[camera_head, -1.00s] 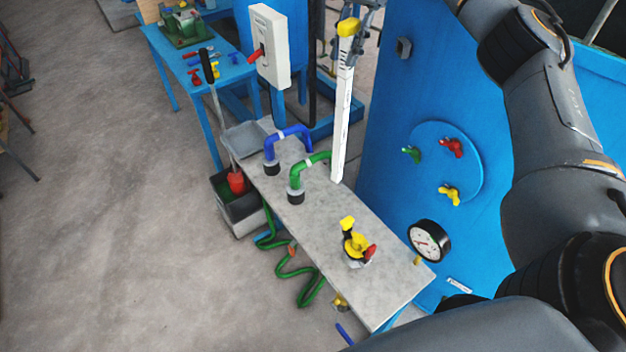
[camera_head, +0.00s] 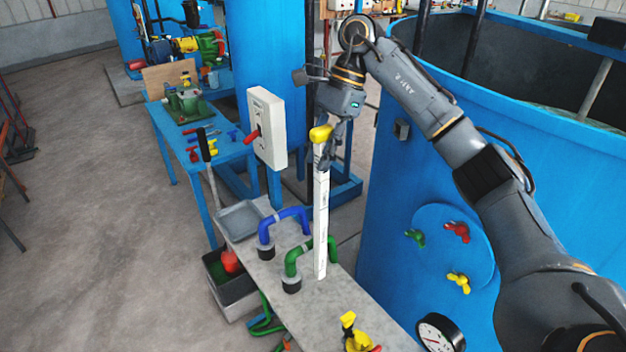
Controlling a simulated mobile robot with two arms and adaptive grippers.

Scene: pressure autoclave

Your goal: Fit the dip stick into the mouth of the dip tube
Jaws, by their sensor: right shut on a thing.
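The dip stick (camera_head: 321,215) is a long white bar with dark marks and a yellow top end. My right gripper (camera_head: 328,152) is shut on it near the top, just under the yellow end, and holds it upright. Its lower end is low over or at the grey bench top, close to the right of the green bent pipe (camera_head: 292,262). I cannot tell whether it touches the bench. I cannot make out the mouth of the dip tube for certain. My left gripper is not in view.
A blue bent pipe (camera_head: 284,217) and a grey tray (camera_head: 240,220) are on the bench (camera_head: 262,275). A white box with a red lever (camera_head: 267,130) stands behind. A yellow valve (camera_head: 354,335) is at the near end. The large blue tank (camera_head: 385,240) borders the right.

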